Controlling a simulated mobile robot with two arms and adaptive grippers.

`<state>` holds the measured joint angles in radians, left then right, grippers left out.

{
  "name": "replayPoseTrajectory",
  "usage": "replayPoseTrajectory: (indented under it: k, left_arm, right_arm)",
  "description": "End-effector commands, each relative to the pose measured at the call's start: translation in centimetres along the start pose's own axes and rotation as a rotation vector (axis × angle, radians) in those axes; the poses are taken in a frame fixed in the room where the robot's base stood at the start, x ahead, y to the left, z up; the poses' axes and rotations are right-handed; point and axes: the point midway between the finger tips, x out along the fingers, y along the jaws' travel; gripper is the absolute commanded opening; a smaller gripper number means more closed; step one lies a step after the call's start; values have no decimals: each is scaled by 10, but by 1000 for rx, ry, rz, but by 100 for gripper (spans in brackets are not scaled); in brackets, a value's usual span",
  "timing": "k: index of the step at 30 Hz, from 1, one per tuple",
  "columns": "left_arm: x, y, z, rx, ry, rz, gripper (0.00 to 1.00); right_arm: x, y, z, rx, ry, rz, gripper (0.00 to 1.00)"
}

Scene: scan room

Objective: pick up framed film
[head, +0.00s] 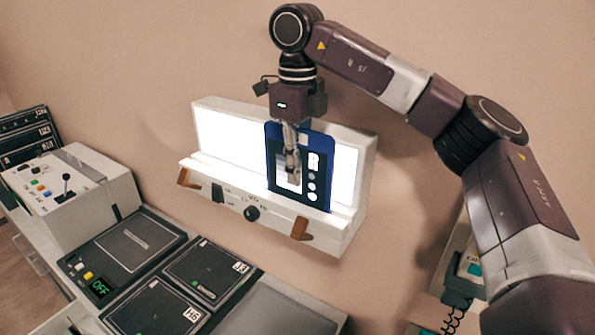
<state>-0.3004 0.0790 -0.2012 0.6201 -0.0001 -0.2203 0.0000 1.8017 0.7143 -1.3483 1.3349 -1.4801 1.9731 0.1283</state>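The framed film (314,165), a blue-bordered panel with a dark and light picture and pale round marks, stands upright against the lit front of a white wall light box (228,135). My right gripper (293,180) points down in front of the film and covers part of its middle. Its fingers look narrow and close together from this side. I cannot tell whether they touch or grip the film. My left gripper is out of view.
The light box has a lower ledge with knobs and two brown brackets (302,229). Below left is a counter with dark labelled panels (207,271) and a white control console (70,190) with a lever. A teal-and-white device (470,265) with a coiled cord is partly behind my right arm.

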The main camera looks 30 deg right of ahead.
Motion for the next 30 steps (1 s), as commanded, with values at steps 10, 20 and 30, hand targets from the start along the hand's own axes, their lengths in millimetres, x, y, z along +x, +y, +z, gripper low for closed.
replayPoseTrajectory:
  k: [10, 20, 30]
  left_arm:
    - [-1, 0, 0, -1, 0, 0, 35]
    - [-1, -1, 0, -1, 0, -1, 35]
    - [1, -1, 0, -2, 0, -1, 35]
  right_arm:
    - [5, 0, 0, 0, -1, 0, 7]
    - [5, 0, 0, -1, -1, 0, 0]
    - [-6, 0, 1, -1, -3, -1, 0]
